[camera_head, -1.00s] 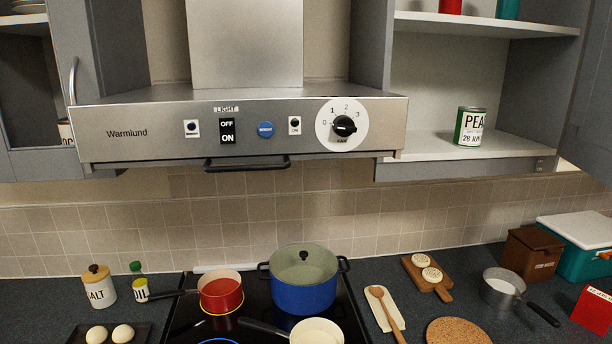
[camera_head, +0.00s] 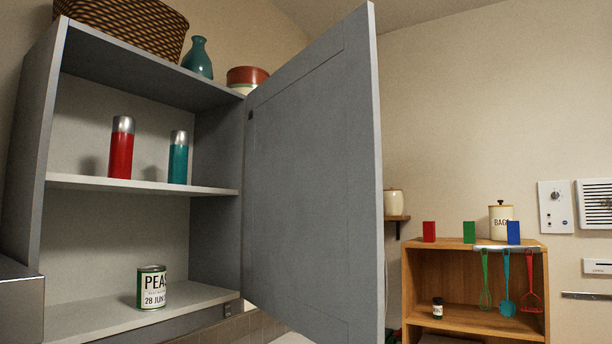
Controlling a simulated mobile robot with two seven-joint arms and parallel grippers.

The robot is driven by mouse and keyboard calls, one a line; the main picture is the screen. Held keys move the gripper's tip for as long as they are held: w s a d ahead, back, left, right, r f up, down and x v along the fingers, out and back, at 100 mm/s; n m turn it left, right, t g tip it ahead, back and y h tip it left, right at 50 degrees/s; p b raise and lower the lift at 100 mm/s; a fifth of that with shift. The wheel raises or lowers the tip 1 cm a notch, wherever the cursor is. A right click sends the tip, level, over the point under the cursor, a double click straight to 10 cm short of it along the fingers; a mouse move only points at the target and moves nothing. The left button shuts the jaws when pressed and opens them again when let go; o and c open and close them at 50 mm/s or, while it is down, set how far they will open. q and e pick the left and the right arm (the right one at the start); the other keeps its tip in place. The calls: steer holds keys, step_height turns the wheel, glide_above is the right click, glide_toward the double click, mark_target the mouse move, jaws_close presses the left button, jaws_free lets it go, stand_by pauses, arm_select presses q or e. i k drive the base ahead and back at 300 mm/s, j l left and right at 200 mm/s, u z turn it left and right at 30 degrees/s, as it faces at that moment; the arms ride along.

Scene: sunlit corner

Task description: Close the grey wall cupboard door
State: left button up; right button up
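The grey wall cupboard (camera_head: 217,150) fills the left half of the head view. Its grey door (camera_head: 315,180) stands wide open, hinged on the cupboard's right side and swung out toward me. On the middle shelf stand a red flask (camera_head: 121,150) and a teal flask (camera_head: 178,160), both with silver caps. A green and white peas can (camera_head: 152,288) stands on the cupboard floor. Neither of my grippers is in view.
A woven basket (camera_head: 125,25), a teal vase (camera_head: 197,58) and a red-lidded pot (camera_head: 246,78) stand on top of the cupboard. A wooden shelf unit (camera_head: 470,292) with hanging utensils stands to the right. The extractor hood's edge (camera_head: 20,300) is at lower left.

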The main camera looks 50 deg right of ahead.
mark_target(315, 260)
steer(key=i+l, duration=0.1)
steer(key=l, duration=0.85)
steer(key=i+l+z, duration=0.1)
steer(key=l, duration=0.4)
steer(key=i+l, duration=0.15)
steer(key=l, duration=0.3)
steer(key=i+l+z, duration=0.1)
steer(key=l, duration=0.4)
steer(key=i+l, duration=0.1)
steer(key=l, duration=0.6)
steer(key=k+l, duration=0.15)
steer(key=l, duration=0.1)
